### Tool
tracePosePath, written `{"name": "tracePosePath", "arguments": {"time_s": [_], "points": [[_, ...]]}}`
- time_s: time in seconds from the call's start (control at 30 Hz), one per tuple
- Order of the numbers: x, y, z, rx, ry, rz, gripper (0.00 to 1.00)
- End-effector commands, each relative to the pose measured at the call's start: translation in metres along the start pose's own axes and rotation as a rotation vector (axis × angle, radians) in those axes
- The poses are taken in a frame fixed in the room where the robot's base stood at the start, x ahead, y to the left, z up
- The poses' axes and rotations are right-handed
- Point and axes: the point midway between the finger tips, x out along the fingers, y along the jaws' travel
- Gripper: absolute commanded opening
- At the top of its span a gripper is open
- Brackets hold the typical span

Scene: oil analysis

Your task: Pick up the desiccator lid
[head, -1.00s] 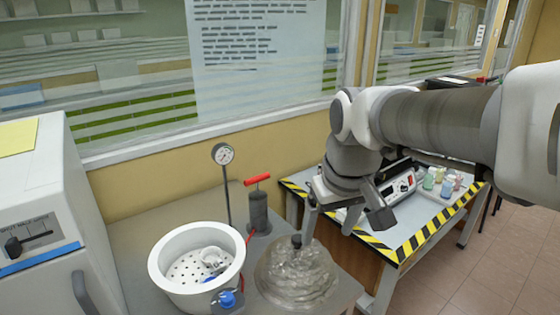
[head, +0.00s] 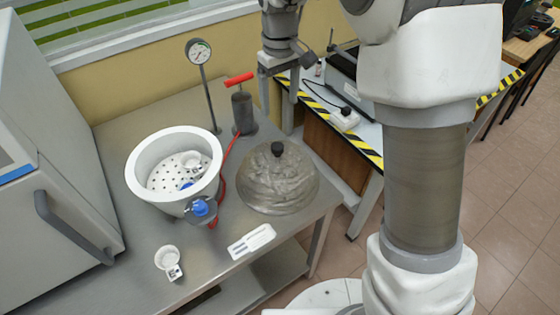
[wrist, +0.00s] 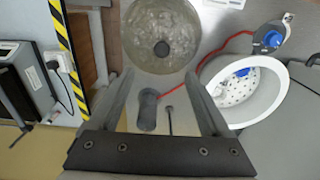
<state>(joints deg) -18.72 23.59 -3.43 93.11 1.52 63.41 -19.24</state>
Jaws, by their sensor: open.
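The desiccator lid (head: 268,190), a clear, mottled dome with a black knob (head: 278,150) on top, rests on the grey metal bench. It also shows at the top of the wrist view (wrist: 142,28), its knob in line between my fingers but beyond their tips. My gripper (head: 278,98) is open and empty, fingers pointing down, behind the lid in the head view and apart from it. In the wrist view both fingers (wrist: 158,78) are spread wide. The white desiccator bowl (head: 142,165) stands left of the lid, open, with a perforated plate and small items inside.
A hand pump with red handle (head: 240,105) and a pressure gauge (head: 199,52) stand behind the bowl. A red hose (head: 226,160) runs between bowl and lid. A small white cup (head: 167,258) and a white card (head: 252,241) lie in front. A striped-edge table (head: 364,150) is at right.

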Motion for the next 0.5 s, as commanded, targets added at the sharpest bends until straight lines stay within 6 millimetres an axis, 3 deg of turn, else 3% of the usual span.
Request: {"name": "tracePosePath", "arguments": {"time_s": [0.3,0.5], "points": [[0.069,0.000,0.001,0.001,-0.004,-0.002,0.81],[0.102,0.000,0.001,0.001,-0.002,-0.001,0.81]]}}
